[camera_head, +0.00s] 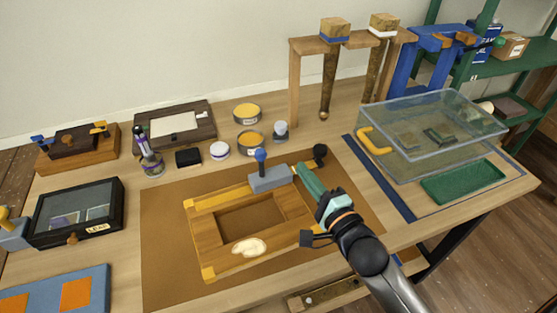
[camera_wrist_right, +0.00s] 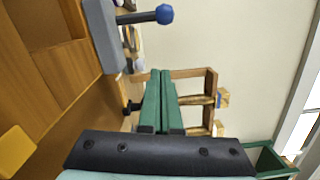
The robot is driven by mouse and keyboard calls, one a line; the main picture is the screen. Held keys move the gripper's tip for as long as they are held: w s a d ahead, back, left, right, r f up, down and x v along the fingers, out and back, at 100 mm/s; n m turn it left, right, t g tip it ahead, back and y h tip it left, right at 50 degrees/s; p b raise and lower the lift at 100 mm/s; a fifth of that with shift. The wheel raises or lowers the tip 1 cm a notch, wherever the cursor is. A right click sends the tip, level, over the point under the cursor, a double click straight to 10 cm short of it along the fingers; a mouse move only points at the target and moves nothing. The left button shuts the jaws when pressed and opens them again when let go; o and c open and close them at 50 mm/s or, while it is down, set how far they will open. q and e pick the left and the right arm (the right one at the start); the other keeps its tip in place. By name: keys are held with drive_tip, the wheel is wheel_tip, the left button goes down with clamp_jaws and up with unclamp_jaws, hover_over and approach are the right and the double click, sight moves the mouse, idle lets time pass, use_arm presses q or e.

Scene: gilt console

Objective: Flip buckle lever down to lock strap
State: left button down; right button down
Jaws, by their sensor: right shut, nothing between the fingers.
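A grey buckle block (camera_head: 270,179) sits at the back right corner of a wooden frame (camera_head: 200,236). Its short lever with a blue knob (camera_head: 260,155) stands upright. In the right wrist view the block (camera_wrist_right: 105,38) is at the upper left, and the blue knob (camera_wrist_right: 164,14) sticks out from it. I cannot make out a separate strap. My right gripper (camera_head: 300,170) has green fingers, shut and empty, with the tips just right of the block; the fingertips (camera_wrist_right: 160,74) show below the knob in the wrist view. My left gripper is not in view.
The frame lies on a brown mat (camera_head: 160,240), with a cream lump (camera_head: 249,247) on its front bar. A small black object (camera_head: 319,152) stands just behind my right fingers. A clear box (camera_head: 430,130) with a yellow handle is to the right. Jars and tins stand behind.

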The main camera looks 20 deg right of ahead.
sight(261, 165)
drive_tip(key=w, duration=0.4)
drive_tip(key=shift+w+a+r, duration=0.1)
drive_tip(key=shift+w+a, duration=0.15)
drive_tip(key=shift+a, duration=0.1)
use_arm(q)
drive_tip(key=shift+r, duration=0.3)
use_arm(e)
drive_tip(key=shift+a+r, duration=0.15)
drive_tip(key=shift+a, duration=0.85)
drive_tip(key=shift+a+r, duration=0.15)
drive_tip(key=shift+a, duration=0.85)
use_arm(q)
drive_tip(key=shift+p, duration=0.3)
use_arm(e)
drive_tip(key=shift+w, duration=0.1)
